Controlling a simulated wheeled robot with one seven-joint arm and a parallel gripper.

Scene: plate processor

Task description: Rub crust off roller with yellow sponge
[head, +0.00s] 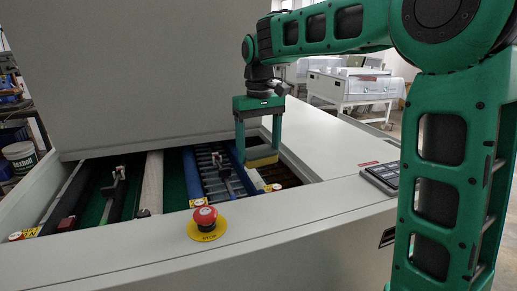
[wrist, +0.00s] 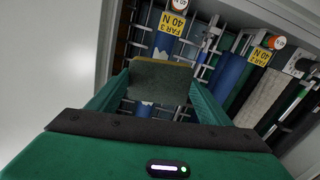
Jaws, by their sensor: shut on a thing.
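My gripper (head: 259,152) reaches down into the open bay of the machine, at its right part. It is shut on the sponge (head: 263,161), a block with a yellow layer. In the wrist view the sponge (wrist: 158,82) shows a dark grey-green face and a thin yellow edge between the fingers. Under it runs a blue roller (wrist: 164,43) beside a yellow "FAR 3" tag (wrist: 173,23). A pale jagged patch (wrist: 147,104) shows on this roller just below the sponge; I cannot tell whether it is crust. Whether the sponge touches the roller is hidden.
Another blue roller (head: 191,174) and a pale roller (head: 151,182) lie further left in the bay. A red stop button (head: 205,215) stands on the front rim. A large grey panel (head: 150,75) rises behind the bay. A keypad (head: 382,174) lies right on the flat top.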

